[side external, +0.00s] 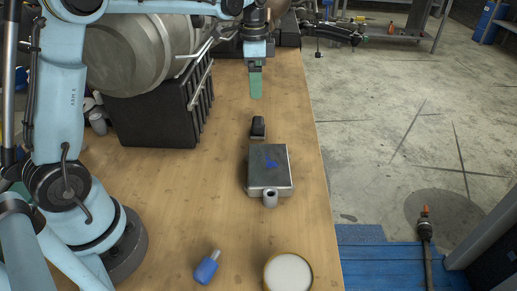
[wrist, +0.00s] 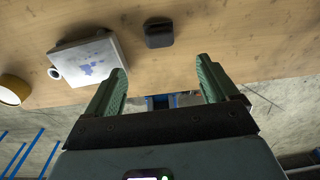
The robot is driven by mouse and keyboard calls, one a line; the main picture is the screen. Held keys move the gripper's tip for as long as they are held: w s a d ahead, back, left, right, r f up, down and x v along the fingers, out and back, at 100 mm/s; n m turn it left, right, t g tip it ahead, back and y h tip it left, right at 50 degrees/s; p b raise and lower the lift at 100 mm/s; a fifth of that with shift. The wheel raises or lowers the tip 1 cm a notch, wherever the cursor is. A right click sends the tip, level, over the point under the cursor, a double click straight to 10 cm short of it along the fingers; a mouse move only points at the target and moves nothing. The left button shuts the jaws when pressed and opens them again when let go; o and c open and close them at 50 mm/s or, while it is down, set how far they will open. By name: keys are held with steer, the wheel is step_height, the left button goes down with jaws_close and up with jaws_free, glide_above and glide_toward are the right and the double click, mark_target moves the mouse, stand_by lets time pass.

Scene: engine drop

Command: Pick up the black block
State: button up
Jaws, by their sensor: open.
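The black block (side external: 258,127) is small and dark and sits on the wooden table, just behind a grey metal box. In the wrist view the black block (wrist: 158,33) lies on the table beyond the gap between my fingers, apart from both. My gripper (side external: 256,96) has green fingers and hangs above the table, behind the block in the side view. In the wrist view my gripper (wrist: 160,80) is open, with its two green fingers wide apart and nothing between them.
The grey box (side external: 268,168) with a blue mark stands close to the block, with a small grey cylinder (side external: 270,198) at its front. A blue-capped item (side external: 207,267) and a round white-topped tin (side external: 288,273) are nearer the camera. A black crate-like stand (side external: 165,115) is left.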

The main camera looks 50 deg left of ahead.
glide_above(258, 120)
steer(key=shift+m, duration=0.3)
steer(key=f, duration=0.7)
steer(key=shift+w+a+f, duration=0.25)
steer(key=shift+a+f, duration=0.15)
steer(key=shift+s+d+f, duration=0.1)
steer(key=shift+d+f, duration=0.1)
steer(key=shift+f, duration=1.15)
steer(key=shift+s+d+f, duration=0.1)
steer(key=shift+d+f, duration=0.05)
steer(key=shift+f, duration=1.15)
